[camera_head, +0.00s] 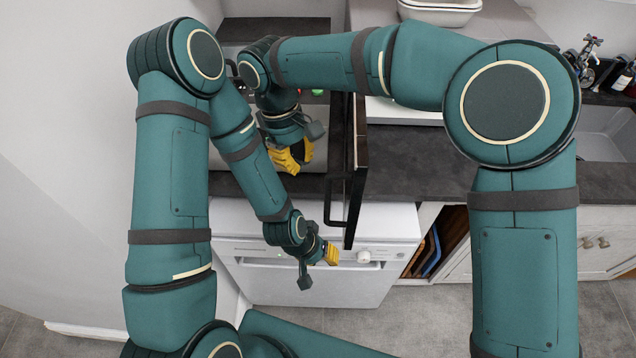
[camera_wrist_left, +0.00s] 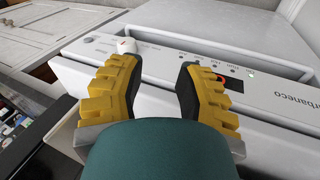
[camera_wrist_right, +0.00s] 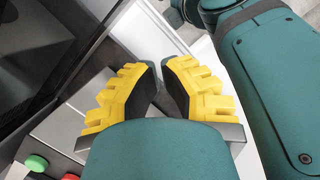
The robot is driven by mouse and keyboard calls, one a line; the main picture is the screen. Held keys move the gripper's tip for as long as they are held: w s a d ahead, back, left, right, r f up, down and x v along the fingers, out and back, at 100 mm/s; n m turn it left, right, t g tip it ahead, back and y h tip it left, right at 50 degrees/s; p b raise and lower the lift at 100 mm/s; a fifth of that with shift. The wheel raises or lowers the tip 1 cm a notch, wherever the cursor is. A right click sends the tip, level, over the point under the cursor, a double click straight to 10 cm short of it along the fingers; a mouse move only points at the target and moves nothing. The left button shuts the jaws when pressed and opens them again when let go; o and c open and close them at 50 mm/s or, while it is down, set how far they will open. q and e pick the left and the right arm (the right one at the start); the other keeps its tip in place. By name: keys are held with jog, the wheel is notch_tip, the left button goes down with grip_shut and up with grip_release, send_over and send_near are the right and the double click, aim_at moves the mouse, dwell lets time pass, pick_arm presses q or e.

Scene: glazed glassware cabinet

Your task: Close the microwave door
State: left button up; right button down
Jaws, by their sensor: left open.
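The microwave door (camera_head: 357,150) is open. In the head view it is a tall dark panel seen almost edge-on, reaching out over the counter's front edge, with a dark bar handle (camera_head: 332,205) near its lower end. Most of the microwave is hidden behind my arms; a green button (camera_head: 317,92) shows there and in the right wrist view (camera_wrist_right: 36,163). My left gripper (camera_head: 320,262) is open and empty, low in front of the dishwasher and left of the door's near end. My right gripper (camera_head: 291,156) is left of the door; its fingertips (camera_wrist_right: 160,68) are close together with nothing visible between them.
A white dishwasher (camera_head: 285,284) stands under the counter; its control panel also shows in the left wrist view (camera_wrist_left: 165,62). White dishes (camera_head: 440,12) stand at the back, with a sink (camera_head: 605,130) at right. The counter (camera_head: 420,160) right of the door looks clear.

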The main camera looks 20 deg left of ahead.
jog(key=s+d+f, duration=0.1)
jog(key=d+f, duration=0.3)
jog(key=shift+s+d+f, duration=0.15)
jog(key=shift+s+d, duration=0.15)
jog(key=shift+d, duration=0.05)
jog(key=shift+d, duration=0.1)
